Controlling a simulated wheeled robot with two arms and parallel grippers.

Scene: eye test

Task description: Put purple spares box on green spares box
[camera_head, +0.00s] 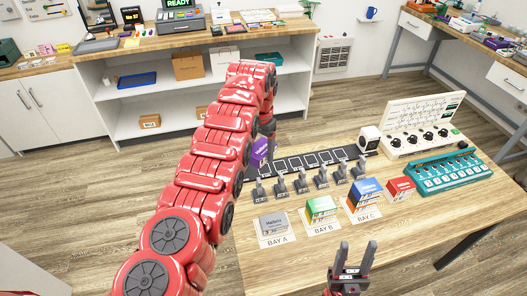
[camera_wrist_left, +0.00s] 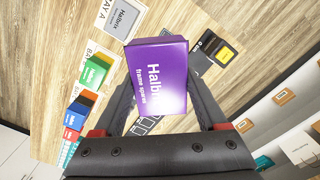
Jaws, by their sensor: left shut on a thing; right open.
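The purple spares box (camera_head: 260,152) is held in my left gripper (camera_head: 268,132), above the left end of the table and partly hidden by my red arm. In the left wrist view the purple box (camera_wrist_left: 158,75) sits between the two fingers of the left gripper (camera_wrist_left: 162,92), its lettered face showing. The green spares box (camera_head: 321,205) stands on the BAY B mat, apart from the purple box; it also shows in the left wrist view (camera_wrist_left: 96,70). My right gripper (camera_head: 357,247) is open and empty at the table's front.
A grey box (camera_head: 272,223) is on BAY A. A blue box (camera_head: 366,187) is on BAY C, with a red box (camera_head: 401,189) to its right. Several grey clamp-like stands (camera_head: 301,183) line a dark strip behind the bays. A teal rack (camera_head: 452,174) and white panel (camera_head: 421,124) stand right.

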